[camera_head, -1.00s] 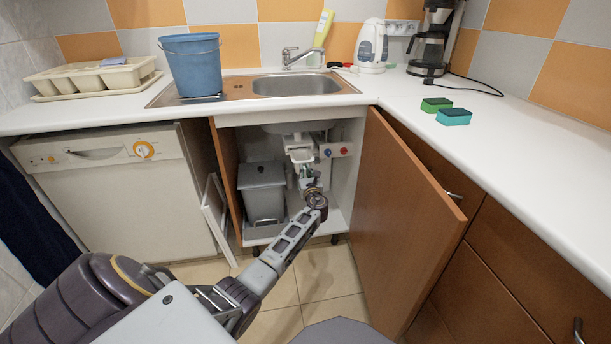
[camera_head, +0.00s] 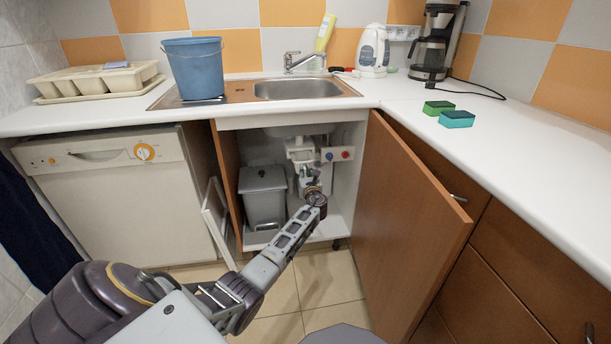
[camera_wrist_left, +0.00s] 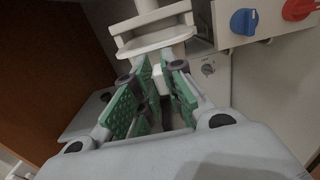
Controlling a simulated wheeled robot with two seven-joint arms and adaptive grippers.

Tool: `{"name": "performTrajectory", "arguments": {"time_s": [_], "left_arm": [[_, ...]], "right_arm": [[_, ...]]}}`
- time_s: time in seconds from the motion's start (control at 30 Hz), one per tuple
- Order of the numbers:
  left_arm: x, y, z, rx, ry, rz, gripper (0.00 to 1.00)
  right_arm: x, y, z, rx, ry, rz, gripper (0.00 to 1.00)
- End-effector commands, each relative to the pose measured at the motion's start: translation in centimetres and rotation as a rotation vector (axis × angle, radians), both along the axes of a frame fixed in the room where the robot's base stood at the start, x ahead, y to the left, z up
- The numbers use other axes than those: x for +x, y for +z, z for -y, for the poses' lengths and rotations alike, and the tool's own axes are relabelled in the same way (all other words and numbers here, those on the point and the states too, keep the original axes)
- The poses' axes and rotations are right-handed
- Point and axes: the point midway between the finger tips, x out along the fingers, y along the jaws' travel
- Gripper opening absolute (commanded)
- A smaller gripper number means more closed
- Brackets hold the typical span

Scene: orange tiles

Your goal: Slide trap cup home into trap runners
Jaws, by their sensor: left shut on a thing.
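The white trap cup (camera_wrist_left: 158,43) is in the upper middle of the left wrist view, with a narrow pale part reaching down between my fingertips. My left gripper (camera_wrist_left: 157,78) has green finger pads and is shut on this part. The white trap runners (camera_wrist_left: 150,17) appear just above the cup, below the drain pipe. I cannot tell how far the cup sits in them. In the head view, my left gripper (camera_head: 311,182) reaches into the open sink cabinet, below the white trap assembly (camera_head: 301,152). My wrist hides much of the cup there. My right gripper is not in view.
A grey lidded bin (camera_head: 263,197) stands left of the gripper inside the cabinet. A panel with blue and red knobs (camera_head: 338,154) is to the right. The open brown door (camera_head: 405,235) bounds the right side. The floor in front is clear.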

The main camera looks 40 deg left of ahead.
Motion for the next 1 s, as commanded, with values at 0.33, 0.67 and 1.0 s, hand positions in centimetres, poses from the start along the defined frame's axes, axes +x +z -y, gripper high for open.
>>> {"name": "performTrajectory", "arguments": {"time_s": [0.33,0.67,1.0], "left_arm": [[0.7,0.0,-0.9,0.001,0.001,0.0,0.0],[1.3,0.0,-1.6,0.001,0.001,0.001,0.0],[2.1,-0.1,-2.3,0.001,0.0,0.001,0.0]], "right_arm": [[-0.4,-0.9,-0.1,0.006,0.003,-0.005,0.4],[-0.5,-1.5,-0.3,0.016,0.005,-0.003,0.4],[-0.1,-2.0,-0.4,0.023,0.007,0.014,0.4]]}}
